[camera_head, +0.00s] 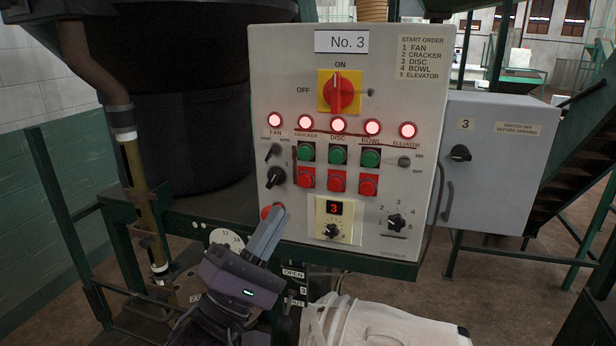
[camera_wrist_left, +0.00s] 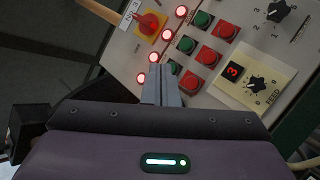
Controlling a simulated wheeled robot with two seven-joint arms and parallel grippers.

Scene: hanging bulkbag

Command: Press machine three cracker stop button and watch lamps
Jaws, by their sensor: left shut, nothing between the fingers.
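The machine panel (camera_head: 348,262) marked No. 3 faces me. The cracker stop button (camera_head: 305,177) is red, under the green cracker button (camera_head: 306,152); it also shows in the left wrist view (camera_wrist_left: 191,82), right of the fingertips. The cracker lamp (camera_head: 305,121) glows, as do the fan lamp (camera_head: 275,120), disc lamp (camera_head: 338,124), bowl lamp (camera_head: 372,127) and elevator lamp (camera_head: 408,130). My left gripper (camera_head: 279,211) is shut and empty, below and left of the cracker stop button. Contact with the panel cannot be told. My right gripper is out of view.
A red button (camera_head: 265,212) at the panel's lower left is partly hidden by my left fingers. A black selector (camera_head: 275,177) sits above it. The feed display (camera_head: 334,208) reads 3. A grey box (camera_head: 491,190) stands right; a white bulky shape (camera_head: 385,326) is below.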

